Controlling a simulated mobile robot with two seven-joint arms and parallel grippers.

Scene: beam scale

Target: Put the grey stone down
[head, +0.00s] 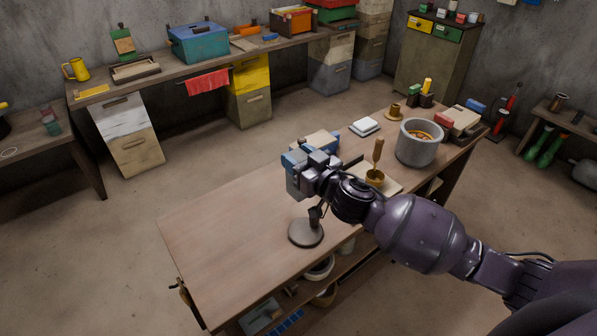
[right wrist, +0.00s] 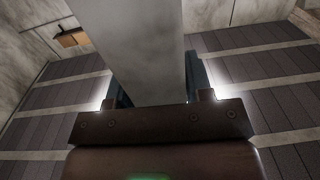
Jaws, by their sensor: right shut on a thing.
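My right gripper (head: 297,172) reaches in from the right over the wooden workbench (head: 225,235). It is shut on the grey stone (head: 297,184), a pale grey block held above the bench top. In the right wrist view the grey stone (right wrist: 137,50) is a smooth grey slab filling the space between the fingers. A round dark base (head: 306,233) with a short post stands on the bench below the gripper. The arm and gripper hide what is above that post. My left gripper is not in view.
A grey pot (head: 418,146) stands at the bench's right part. The bench's left and front area is bare.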

